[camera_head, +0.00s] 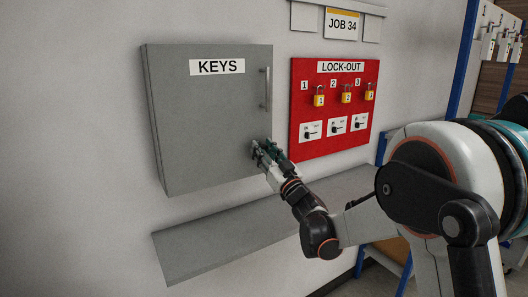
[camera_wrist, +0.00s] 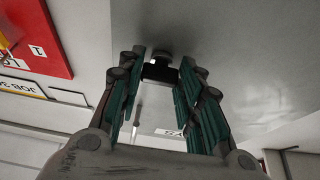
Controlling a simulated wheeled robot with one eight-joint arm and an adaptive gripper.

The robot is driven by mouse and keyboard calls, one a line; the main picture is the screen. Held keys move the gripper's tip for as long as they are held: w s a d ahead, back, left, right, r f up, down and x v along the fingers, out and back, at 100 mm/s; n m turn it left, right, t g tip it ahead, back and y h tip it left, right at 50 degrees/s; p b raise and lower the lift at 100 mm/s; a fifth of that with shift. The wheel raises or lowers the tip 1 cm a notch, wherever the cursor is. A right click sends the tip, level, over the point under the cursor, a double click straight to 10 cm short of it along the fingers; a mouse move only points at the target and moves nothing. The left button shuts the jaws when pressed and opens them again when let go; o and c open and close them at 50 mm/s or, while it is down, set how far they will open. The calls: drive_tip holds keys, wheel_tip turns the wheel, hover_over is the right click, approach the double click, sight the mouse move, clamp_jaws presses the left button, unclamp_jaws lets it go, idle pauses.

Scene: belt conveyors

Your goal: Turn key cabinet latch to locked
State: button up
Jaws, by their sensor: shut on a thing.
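The grey key cabinet (camera_head: 205,125), labelled KEYS, hangs on the wall with its door closed. My gripper (camera_head: 263,151) is at the lower right of the door, below the bar handle (camera_head: 266,89). In the wrist view, the black latch (camera_wrist: 160,72) stands out from the door between the tips of my green-padded fingers (camera_wrist: 163,62). My gripper is shut on the latch. In the head view my fingers hide the latch, so its turn angle cannot be told there.
A red LOCK-OUT board (camera_head: 310,145) with yellow padlocks and several switches hangs just right of the cabinet. A grey shelf (camera_head: 215,240) juts out below. A JOB 34 sign (camera_head: 342,25) is above. The wall left of the cabinet is clear.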

drive_tip(key=shift+n, duration=0.5)
drive_tip(key=n+g+y, duration=0.1)
drive_tip(key=n, duration=0.3)
drive_tip(key=n+g+y+p, duration=0.1)
drive_tip(key=n+g, duration=0.1)
drive_tip(key=n, duration=0.1)
drive_tip(key=n+g+y+p, duration=0.1)
drive_tip(key=n+g, duration=0.1)
drive_tip(key=n, duration=0.2)
drive_tip(key=shift+w+d+r+n+y, duration=0.15)
drive_tip(key=shift+d+n+y, duration=0.1)
drive_tip(key=shift+n+y, duration=0.05)
drive_tip(key=n+g+p, duration=0.1)
drive_tip(key=n, duration=0.1)
drive_tip(key=n+g+p, duration=0.1)
drive_tip(key=n, duration=0.2)
drive_tip(key=shift+r+g, duration=0.15)
drive_tip(key=shift+g, duration=0.15)
drive_tip(key=shift+n+g+h+p, duration=0.35)
drive_tip(key=shift+n+p, duration=0.25)
drive_tip(key=shift+n, duration=0.6)
drive_tip(key=shift+n+g+h+p, duration=0.3)
drive_tip(key=shift+n+p, duration=0.3)
drive_tip(key=shift+n, duration=0.6)
drive_tip(key=o, duration=1.1)
drive_tip(key=shift+c, duration=0.2)
